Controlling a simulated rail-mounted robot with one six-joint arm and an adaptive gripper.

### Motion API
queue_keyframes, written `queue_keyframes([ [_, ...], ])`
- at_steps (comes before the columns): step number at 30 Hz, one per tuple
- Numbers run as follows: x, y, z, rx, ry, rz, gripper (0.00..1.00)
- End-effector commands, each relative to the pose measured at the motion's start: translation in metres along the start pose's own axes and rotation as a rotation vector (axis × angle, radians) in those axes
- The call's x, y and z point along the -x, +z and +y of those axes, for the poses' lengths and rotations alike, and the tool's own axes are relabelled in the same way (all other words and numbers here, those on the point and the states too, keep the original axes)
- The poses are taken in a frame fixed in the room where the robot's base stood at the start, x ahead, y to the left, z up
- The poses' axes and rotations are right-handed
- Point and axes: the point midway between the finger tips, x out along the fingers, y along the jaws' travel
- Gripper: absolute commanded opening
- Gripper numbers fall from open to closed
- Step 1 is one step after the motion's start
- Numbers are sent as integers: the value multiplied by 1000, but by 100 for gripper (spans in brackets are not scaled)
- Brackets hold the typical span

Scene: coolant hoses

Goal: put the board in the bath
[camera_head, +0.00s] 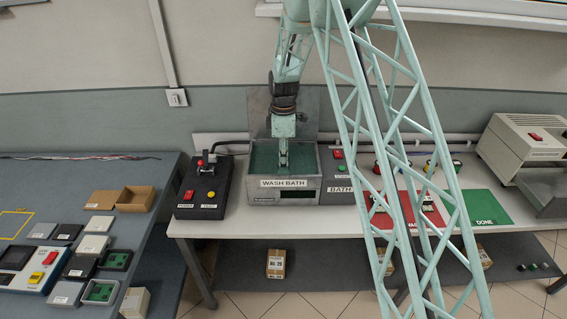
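The wash bath (262,197) is a grey metal box with a "WASH BATH" label, on the white bench in the middle. Its top is open and dark green shows inside. My gripper (284,163) points straight down over the bath, with its tip at or within the opening. Its fingers look narrow and close together, too small to tell open from shut. I cannot make out a board in them.
A black control box (203,190) with red buttons stands left of the bath; a grey box (340,185) labelled "BATH" stands right. My lattice arm link hides part of the right bench. A red mat (427,213), green "DONE" mat (481,207) and beige machine (522,145) lie further right.

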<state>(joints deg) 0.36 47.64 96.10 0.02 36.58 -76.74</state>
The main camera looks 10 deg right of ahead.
Motion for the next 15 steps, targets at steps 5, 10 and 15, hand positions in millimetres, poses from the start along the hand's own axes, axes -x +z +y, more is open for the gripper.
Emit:
queue_keyframes([
  [5, 0, 0, 0, 0, 0, 0, 30],
  [10, 0, 0, 0, 0, 0, 0, 30],
  [15, 0, 0, 0, 0, 0, 0, 30],
])
